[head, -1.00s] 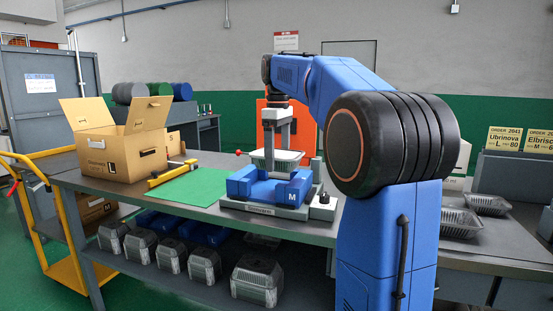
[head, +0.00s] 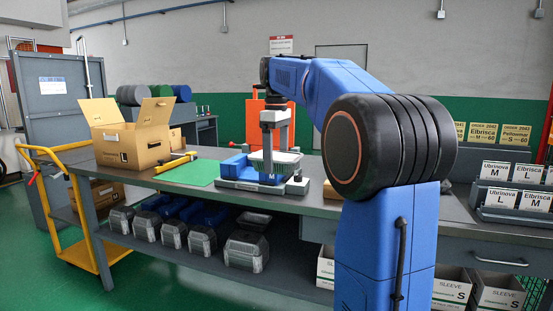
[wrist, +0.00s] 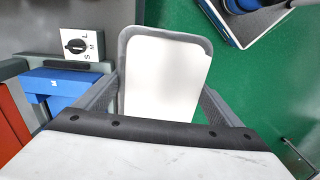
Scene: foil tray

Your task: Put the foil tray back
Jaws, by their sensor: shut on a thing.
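The foil tray (head: 288,163) has a white, flat top and a grey rim. My gripper (head: 270,150) is shut on it and holds it up, level. In the wrist view the tray (wrist: 165,75) sits between the two fingers, with green floor beneath and beyond it. The blue fixture (head: 240,168), marked M, stands on the bench behind and to the left of the tray in the head view. In the wrist view the fixture (wrist: 60,85) lies at the left, apart from the tray. The tray hides part of the fixture.
A knob block (wrist: 80,45) marked S, M, L stands by the fixture. The bench holds a green mat (head: 193,173), a yellow-handled tool (head: 176,163) and an open carton (head: 130,145). Card racks (head: 515,190) are at the right.

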